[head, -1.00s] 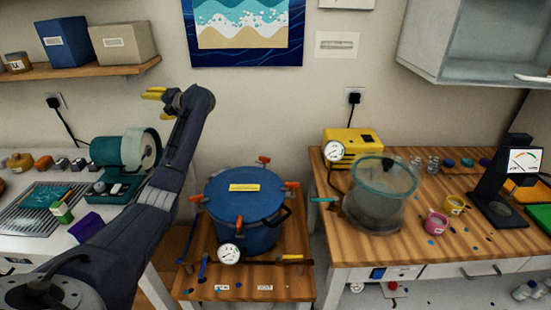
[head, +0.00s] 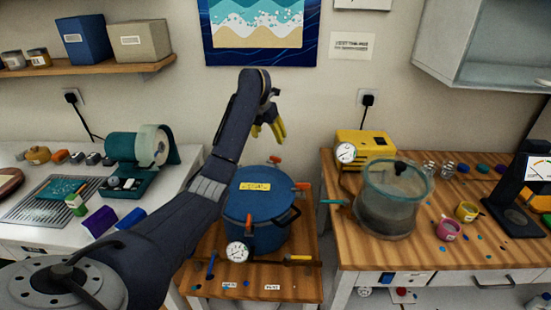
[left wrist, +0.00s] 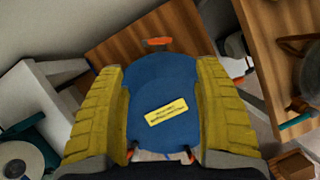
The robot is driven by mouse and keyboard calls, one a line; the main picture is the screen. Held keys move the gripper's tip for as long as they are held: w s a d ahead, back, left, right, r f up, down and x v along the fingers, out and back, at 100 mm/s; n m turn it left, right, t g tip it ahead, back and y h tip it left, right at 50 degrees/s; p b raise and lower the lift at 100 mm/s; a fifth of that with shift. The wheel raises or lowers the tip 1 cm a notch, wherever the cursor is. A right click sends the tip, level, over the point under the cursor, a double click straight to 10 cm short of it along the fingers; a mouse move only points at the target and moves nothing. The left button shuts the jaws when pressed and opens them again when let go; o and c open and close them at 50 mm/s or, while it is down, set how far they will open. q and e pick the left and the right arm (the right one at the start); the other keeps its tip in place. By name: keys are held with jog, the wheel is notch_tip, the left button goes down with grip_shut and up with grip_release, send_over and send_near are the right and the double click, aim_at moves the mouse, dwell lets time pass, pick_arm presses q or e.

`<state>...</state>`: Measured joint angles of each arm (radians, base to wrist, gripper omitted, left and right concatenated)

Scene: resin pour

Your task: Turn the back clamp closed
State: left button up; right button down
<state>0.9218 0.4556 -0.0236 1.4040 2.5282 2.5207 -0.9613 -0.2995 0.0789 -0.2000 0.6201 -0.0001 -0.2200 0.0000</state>
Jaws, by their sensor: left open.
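The blue pot (head: 258,208) with a yellow label stands on a small wooden stand. Its back clamp, an orange handle (head: 275,159), sticks up at the far rim. An orange handle, apparently the back clamp, shows crosswise at the top of the left wrist view (left wrist: 157,43). My left gripper (head: 269,134) is open and empty, above and behind the pot, with its yellow fingers pointing down. In the left wrist view its fingers (left wrist: 162,75) frame the pot lid (left wrist: 160,85). The left clamp is hidden behind my left arm. My right gripper is not in view.
A right clamp (head: 302,186) and a front clamp (head: 250,220) also sit on the pot. A gauge (head: 238,252) is at its front. A clear chamber (head: 392,200) and a yellow pump (head: 364,148) stand on the right table. A tape dispenser (head: 140,150) is at left.

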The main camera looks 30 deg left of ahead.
aim_at(275, 157)
pick_arm(q)
jog(key=x, duration=1.5)
jog(key=shift+r, duration=0.15)
jog(key=c, duration=1.4)
jog(key=shift+c, duration=0.3)
